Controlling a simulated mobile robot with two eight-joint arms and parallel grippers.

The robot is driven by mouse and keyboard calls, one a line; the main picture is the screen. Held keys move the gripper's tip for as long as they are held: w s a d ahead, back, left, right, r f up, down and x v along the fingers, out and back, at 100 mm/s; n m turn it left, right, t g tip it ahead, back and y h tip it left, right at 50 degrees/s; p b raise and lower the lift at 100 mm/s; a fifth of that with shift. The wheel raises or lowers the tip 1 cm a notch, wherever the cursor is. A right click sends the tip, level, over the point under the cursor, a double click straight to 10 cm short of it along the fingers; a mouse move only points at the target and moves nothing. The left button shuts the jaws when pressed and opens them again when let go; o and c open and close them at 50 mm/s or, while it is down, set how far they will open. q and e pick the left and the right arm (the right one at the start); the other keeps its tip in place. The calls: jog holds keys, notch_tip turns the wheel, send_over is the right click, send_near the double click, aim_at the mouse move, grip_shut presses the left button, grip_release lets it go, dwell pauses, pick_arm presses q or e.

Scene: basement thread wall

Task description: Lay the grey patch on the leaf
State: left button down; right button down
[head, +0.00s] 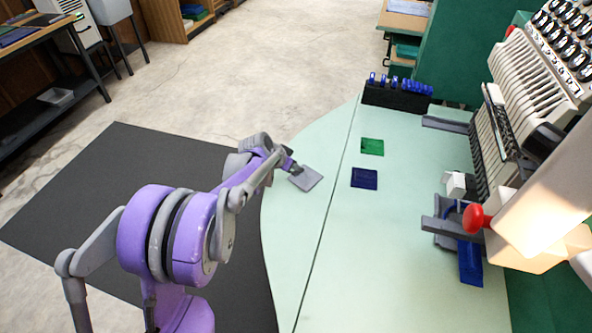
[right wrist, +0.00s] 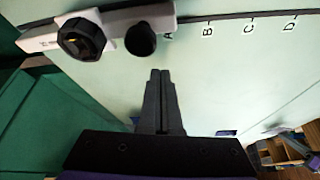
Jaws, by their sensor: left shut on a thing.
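The grey patch (head: 307,180) is a small flat square, held at its upper left corner by my left gripper (head: 291,167). It is over the leaf (head: 290,225), the pale green curved part of the table left of the dark seam. I cannot tell whether the patch touches the leaf. My left gripper is shut on the patch and partly hidden by its own arm. In the right wrist view, my right gripper (right wrist: 160,75) has its fingers together with nothing visible between them, above a pale green surface.
A green patch (head: 372,146) and a dark blue patch (head: 364,178) lie right of the seam. A black rack (head: 396,98) with blue items stands behind. A machine with a red knob (head: 474,218) fills the right. The leaf's near part is clear.

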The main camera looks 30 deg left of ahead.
pick_arm(q)
jog(key=shift+f, duration=0.75)
pick_arm(e)
jog(key=shift+f, duration=0.15)
pick_arm(q)
jog(key=shift+f, duration=0.1)
pick_arm(e)
jog(key=shift+f, duration=0.1)
pick_arm(q)
jog(key=c, duration=0.9)
grip_release()
